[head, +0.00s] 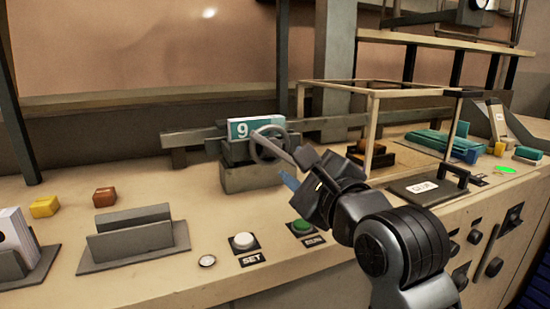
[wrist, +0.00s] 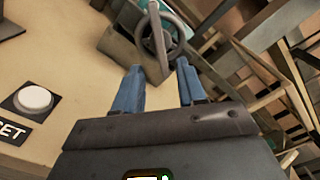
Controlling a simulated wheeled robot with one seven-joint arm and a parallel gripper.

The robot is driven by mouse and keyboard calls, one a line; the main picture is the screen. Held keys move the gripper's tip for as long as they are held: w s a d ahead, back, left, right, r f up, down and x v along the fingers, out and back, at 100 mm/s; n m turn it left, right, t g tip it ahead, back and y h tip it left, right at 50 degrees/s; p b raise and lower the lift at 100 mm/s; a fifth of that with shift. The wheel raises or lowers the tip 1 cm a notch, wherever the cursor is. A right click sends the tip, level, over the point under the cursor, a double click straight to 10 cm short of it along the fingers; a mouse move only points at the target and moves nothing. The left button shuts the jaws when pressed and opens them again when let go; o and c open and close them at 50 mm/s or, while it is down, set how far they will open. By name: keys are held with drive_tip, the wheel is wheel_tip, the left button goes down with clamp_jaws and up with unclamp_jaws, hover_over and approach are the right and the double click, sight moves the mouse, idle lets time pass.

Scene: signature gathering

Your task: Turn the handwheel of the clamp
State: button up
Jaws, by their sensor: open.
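The clamp (head: 250,178) is a grey block at the back middle of the bench, with a grey handwheel (head: 257,154) on its front. A teal block marked 9 (head: 255,128) sits in the top of the clamp. In the wrist view the handwheel (wrist: 172,31) lies just ahead of the fingers, its rim and a bar visible. My gripper (head: 287,168) is just to the right of the handwheel in the head view. Its two blue fingers (wrist: 160,85) are apart with nothing between them. They look clear of the wheel, though the exact gap is hard to tell.
A white SET button (head: 243,241) and a green button (head: 301,227) are in front of the clamp. A grey slotted holder (head: 131,238) stands at the left. A framed box (head: 372,130) and a black-handled plate (head: 428,189) are to the right.

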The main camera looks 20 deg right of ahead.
sight(277, 152)
drive_tip(key=shift+w+p, duration=0.35)
drive_tip(key=shift+w, duration=3.25)
drive_tip(key=shift+c, duration=0.4)
clamp_jaws()
